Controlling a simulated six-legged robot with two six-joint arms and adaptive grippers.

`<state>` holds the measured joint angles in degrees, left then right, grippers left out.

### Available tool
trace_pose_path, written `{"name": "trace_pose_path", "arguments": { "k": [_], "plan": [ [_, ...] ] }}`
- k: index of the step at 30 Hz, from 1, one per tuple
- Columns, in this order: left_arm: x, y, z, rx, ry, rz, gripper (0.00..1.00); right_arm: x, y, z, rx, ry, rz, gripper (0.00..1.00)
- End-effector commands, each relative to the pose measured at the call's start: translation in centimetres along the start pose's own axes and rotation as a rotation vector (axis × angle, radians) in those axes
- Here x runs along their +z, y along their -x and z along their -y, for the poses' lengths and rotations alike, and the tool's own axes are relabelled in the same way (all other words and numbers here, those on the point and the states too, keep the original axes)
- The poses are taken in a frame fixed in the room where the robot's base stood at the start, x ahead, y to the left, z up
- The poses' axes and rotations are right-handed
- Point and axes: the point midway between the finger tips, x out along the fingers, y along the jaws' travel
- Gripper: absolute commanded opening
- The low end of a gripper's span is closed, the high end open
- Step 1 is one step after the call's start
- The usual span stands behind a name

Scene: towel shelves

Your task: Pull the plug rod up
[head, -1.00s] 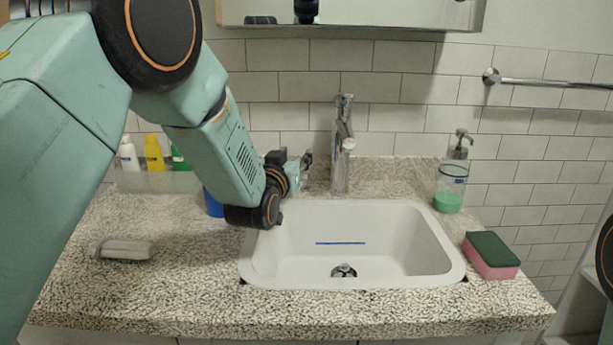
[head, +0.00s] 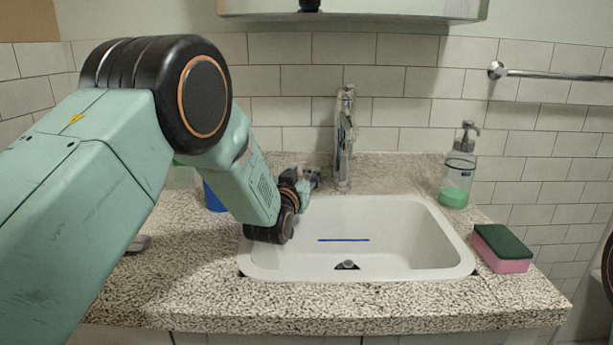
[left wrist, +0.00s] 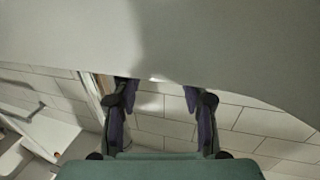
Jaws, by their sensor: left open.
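The chrome faucet (head: 344,140) stands upright at the back edge of the white sink (head: 455,262). I cannot make out a separate plug rod at the faucet. The drain plug (head: 347,265) shows in the sink's bottom. My left gripper (head: 314,177) is just left of the faucet's base, over the sink's back left rim; a small gap seems to show between them. In the left wrist view its two fingers (left wrist: 161,100) are apart, with tiled wall visible between them. A large smooth grey surface fills the top of that view, close to the camera; I cannot tell what it is.
A soap dispenser (head: 458,172) with green liquid stands right of the sink. A pink and green sponge (head: 502,248) lies at the right. A blue cup (head: 213,198) is partly hidden behind my left arm. The tiled wall (head: 400,80) is close behind the faucet.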

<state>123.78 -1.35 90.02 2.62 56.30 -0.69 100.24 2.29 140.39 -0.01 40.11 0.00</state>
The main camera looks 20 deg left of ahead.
Motion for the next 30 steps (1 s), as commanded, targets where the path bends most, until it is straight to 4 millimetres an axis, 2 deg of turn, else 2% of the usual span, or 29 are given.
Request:
{"name": "trace_pose_path", "arguments": {
  "k": [3,9,20,30],
  "plan": [
    [0.1,-1.4,0.0,0.0,0.0,-0.001,0.44,0.0,-0.5,0.0,0.0,0.0,-0.001,0.4],
    [0.1,-2.7,0.0,0.0,0.0,0.0,0.44,0.0,-0.8,0.0,0.0,0.0,-0.001,0.4],
    [0.0,-2.9,0.0,0.0,0.0,0.001,0.43,0.0,-0.9,0.0,0.0,0.0,-0.001,0.4],
    [0.0,-2.9,0.0,0.0,0.0,0.001,0.14,0.0,-0.9,0.0,0.0,0.0,-0.001,0.4]
  ]
}}
